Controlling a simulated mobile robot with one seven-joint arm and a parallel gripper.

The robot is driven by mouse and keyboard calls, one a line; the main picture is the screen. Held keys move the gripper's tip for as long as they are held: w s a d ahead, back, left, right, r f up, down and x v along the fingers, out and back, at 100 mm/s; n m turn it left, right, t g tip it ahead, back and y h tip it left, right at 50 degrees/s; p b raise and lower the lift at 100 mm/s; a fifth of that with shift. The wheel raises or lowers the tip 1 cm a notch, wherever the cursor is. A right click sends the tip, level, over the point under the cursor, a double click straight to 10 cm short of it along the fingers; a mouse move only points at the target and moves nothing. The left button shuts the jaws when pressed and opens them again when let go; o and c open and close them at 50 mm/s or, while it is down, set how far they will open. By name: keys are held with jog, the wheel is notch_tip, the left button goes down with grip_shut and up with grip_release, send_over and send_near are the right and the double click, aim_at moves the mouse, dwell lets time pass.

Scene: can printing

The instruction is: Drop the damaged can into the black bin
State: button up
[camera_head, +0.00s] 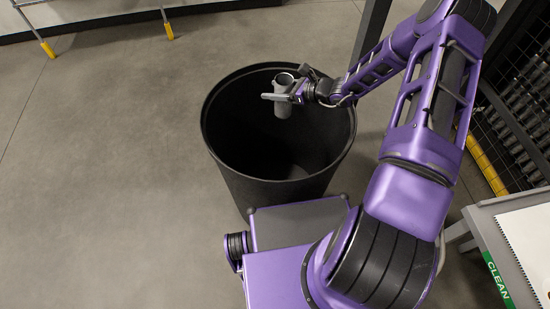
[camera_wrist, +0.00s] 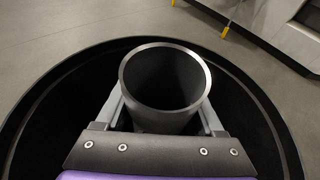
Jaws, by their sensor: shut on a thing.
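The grey metal can (camera_head: 284,97) is upright and open at the top. My gripper (camera_head: 278,97) is shut on it and holds it over the mouth of the black bin (camera_head: 226,168), near the far side of the opening. In the wrist view the can (camera_wrist: 165,78) stands between the two fingers of my gripper (camera_wrist: 165,108), its round rim facing the camera. The bin's dark rim (camera_wrist: 37,93) curves around it in that view. I cannot make out any damage on the can. The visible floor of the bin looks empty.
A table with a green "CLEAN" label (camera_head: 496,274) stands at the lower right. A dark mesh rack (camera_head: 515,110) is at the right edge. Metal legs with yellow feet (camera_head: 48,48) are at the upper left. The grey floor left of the bin is clear.

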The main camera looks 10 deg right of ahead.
notch_tip(320, 180, down, 7)
jog(key=w+b, duration=0.1)
jog(key=b, duration=0.2)
jog(key=shift+w+d, duration=0.2)
jog(key=shift+w, duration=0.05)
jog(key=shift+r, duration=0.1)
jog(key=o, duration=1.3)
jog(key=v, duration=1.7)
jog(key=shift+w+d+r+p, duration=0.15)
jog(key=shift+d+r+p, duration=0.05)
jog(key=shift+d+p, duration=0.15)
jog(key=shift+a+n+g, duration=0.15)
jog(key=shift+n+g, duration=0.15)
jog(key=shift+g, duration=0.1)
